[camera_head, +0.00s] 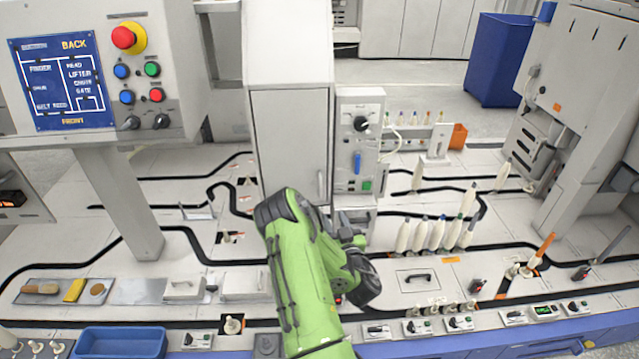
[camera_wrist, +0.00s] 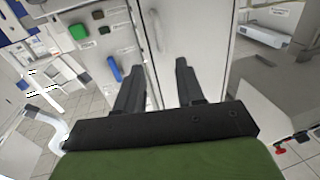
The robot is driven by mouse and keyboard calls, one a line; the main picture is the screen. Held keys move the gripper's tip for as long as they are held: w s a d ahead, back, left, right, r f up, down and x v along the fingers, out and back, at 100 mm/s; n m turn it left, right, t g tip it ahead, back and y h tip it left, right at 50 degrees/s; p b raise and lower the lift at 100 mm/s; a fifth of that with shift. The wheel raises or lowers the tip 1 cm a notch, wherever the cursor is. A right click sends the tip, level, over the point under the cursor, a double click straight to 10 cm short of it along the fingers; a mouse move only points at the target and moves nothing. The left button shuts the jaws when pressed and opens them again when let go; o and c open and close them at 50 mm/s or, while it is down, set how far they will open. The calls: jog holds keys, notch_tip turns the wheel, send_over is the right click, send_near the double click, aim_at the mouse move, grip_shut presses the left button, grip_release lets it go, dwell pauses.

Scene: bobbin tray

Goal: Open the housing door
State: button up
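The housing (camera_head: 290,45) is a tall white cabinet at the middle of the head view. Its door (camera_head: 288,130) looks shut, with a slim vertical handle (camera_head: 321,186) low on its right side. In the wrist view the door (camera_wrist: 195,30) fills the upper middle, and the handle (camera_wrist: 157,32) shows just beyond the fingers. My gripper (camera_wrist: 160,65) is open, its two dark fingers apart with nothing between them, pointing at the door. The fingers look short of the handle. In the head view my green arm hides the door's lower left and most of my gripper (camera_head: 347,228).
A control box (camera_head: 360,140) with a knob, a blue switch and a green button stands right beside the door; it shows in the wrist view (camera_wrist: 100,40). Several white bobbins (camera_head: 435,234) stand at right. A blue tray (camera_head: 122,342) lies at front left.

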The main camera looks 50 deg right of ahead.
aim_at(321, 190)
jog(key=b+x, duration=0.2)
jog(key=x, duration=1.1)
jog(key=shift+d, duration=0.15)
jog(key=shift+c, duration=0.5)
grip_shut()
